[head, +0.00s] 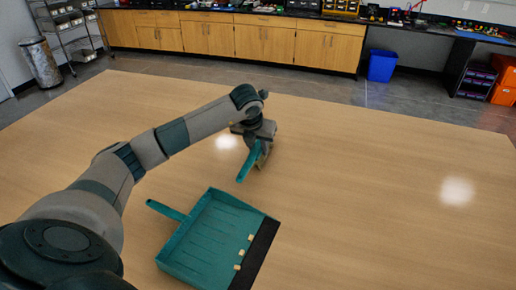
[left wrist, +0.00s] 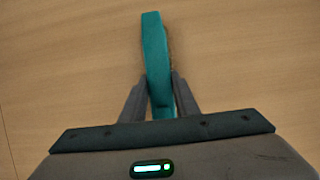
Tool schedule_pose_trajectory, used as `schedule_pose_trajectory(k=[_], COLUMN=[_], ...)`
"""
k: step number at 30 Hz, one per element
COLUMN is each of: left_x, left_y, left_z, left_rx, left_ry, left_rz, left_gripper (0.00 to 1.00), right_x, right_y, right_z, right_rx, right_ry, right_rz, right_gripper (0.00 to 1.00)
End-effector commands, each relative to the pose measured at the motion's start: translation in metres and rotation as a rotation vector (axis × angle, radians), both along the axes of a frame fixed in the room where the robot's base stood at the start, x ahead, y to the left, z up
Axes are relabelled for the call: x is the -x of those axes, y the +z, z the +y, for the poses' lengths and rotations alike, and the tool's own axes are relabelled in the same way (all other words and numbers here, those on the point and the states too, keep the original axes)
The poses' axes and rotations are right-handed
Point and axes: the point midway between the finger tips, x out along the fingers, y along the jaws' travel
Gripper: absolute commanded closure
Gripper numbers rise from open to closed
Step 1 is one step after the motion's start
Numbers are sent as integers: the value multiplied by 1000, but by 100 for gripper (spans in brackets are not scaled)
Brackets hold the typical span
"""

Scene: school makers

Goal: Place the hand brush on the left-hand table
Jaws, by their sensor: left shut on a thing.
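The hand brush (head: 249,162) is teal with pale tan bristles. My left gripper (head: 260,146) is shut on it, over the light wood table (head: 380,180), beyond the dustpan. In the left wrist view the brush (left wrist: 156,62) sticks out between the two fingers of the left gripper (left wrist: 160,98), which press on it from both sides. The bristles show along its right side there. I cannot tell whether the brush touches the table top. My right gripper is in neither view.
A teal dustpan (head: 203,235) with a dark front lip lies at the table's near middle, with a few small tan pieces in it. The right half of the table is clear. Wooden cabinets (head: 208,37), a blue bin (head: 382,66) and a trash can (head: 41,63) stand beyond.

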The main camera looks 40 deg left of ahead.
Motion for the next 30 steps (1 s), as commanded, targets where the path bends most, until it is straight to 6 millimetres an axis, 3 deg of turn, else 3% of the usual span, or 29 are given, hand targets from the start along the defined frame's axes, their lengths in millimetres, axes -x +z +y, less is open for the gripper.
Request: schedule_pose_trajectory(k=[1,2,3,4,20,23,30], left_x=[5,5,5,5,3,3,17], left_y=[-11,-12,-12,-12,2,9,42], left_z=[-2,-2,-3,-2,-1,-1,-6], left_rx=[0,1,1,1,0,1,0], left_ry=[-3,-3,-3,-4,-2,-2,-3], left_rz=[23,25,25,24,14,13,8], left_gripper=[100,65,55,53,53,53,53], right_x=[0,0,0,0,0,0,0], right_y=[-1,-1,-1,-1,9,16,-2], right_z=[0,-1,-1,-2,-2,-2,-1], right_rx=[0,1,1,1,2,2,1], right_ry=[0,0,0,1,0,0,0], right_rz=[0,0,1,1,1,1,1], right_gripper=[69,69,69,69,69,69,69])
